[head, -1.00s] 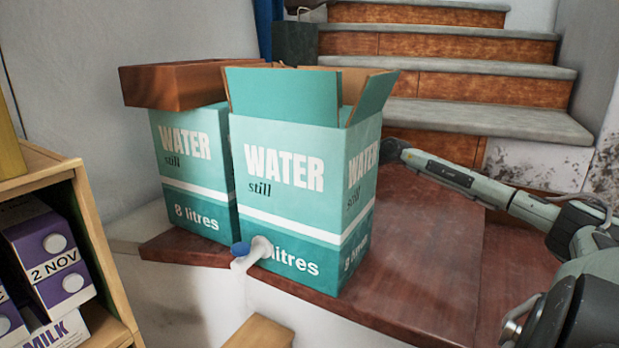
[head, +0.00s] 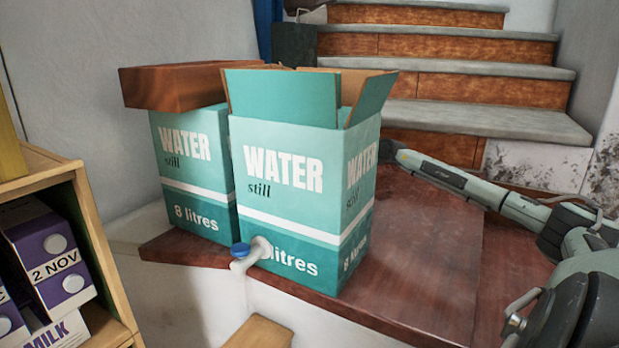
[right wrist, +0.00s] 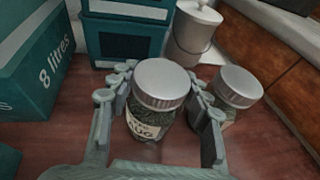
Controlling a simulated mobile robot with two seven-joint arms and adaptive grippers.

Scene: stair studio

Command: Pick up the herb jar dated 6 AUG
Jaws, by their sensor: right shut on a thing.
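In the right wrist view a glass herb jar (right wrist: 158,92) with a grey lid and dark green contents stands between the fingers of my right gripper (right wrist: 160,80), which is shut on it. Its pale label reads "AUG"; I cannot read the day number clearly. A second similar jar (right wrist: 238,88) stands just right of the gripper, its label mostly hidden. In the head view my right arm reaches in from the right, and its gripper and both jars are hidden behind the front water box (head: 290,190). My left gripper is not in view.
A second water box (head: 190,165) with a wooden tray (head: 175,85) on top stands beside the front one. The right wrist view shows a white lidded canister (right wrist: 193,30) and teal crates (right wrist: 125,40) behind the jars. Stairs (head: 450,55) rise behind; a shelf (head: 85,215) holds milk cartons.

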